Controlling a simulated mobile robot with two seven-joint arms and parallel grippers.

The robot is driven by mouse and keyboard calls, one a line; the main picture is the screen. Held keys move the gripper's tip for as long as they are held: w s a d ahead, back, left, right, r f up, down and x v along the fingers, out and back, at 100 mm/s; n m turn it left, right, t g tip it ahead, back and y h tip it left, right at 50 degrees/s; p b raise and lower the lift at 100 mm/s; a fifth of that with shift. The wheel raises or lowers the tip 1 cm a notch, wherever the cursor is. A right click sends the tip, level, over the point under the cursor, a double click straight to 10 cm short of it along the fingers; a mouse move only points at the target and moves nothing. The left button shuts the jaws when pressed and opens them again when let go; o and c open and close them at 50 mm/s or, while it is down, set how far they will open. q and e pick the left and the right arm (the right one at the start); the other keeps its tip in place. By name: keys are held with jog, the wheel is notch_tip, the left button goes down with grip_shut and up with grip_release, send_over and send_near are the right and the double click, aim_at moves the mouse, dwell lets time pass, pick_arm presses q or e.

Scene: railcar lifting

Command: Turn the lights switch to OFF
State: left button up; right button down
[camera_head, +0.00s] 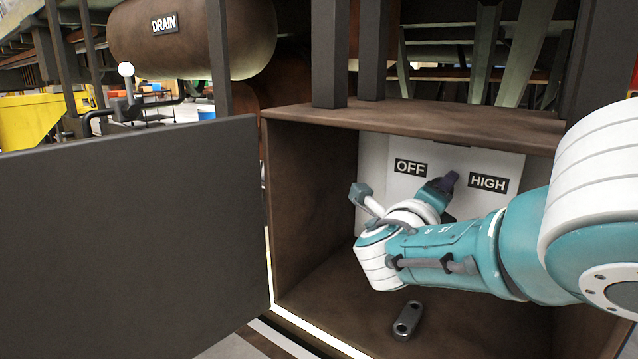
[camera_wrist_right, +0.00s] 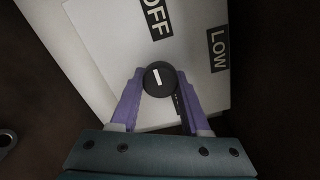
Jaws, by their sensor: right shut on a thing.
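The lights switch is a round black knob (camera_wrist_right: 159,78) with a short white mark, on a pale panel (camera_wrist_right: 95,50). In the right wrist view the mark points up, roughly towards the OFF label (camera_wrist_right: 155,18); a LOW label (camera_wrist_right: 218,50) is to the right. My right gripper (camera_wrist_right: 157,82) is shut on the knob, one purple finger on each side. In the head view the right gripper (camera_head: 449,182) is at the panel (camera_head: 376,160), below and between the OFF label (camera_head: 411,167) and the HIGH label (camera_head: 488,182). The knob is hidden there. My left gripper is not in view.
The panel sits inside a brown open-front box (camera_head: 315,190). Its dark door (camera_head: 130,235) stands open to the left. A grey oblong piece with two holes (camera_head: 408,320) is low in the box. A brown tank with a DRAIN label (camera_head: 165,24) is behind.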

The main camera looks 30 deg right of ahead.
dwell(0.5)
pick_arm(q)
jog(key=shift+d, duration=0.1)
pick_arm(e)
jog(key=shift+c, duration=1.9)
grip_release()
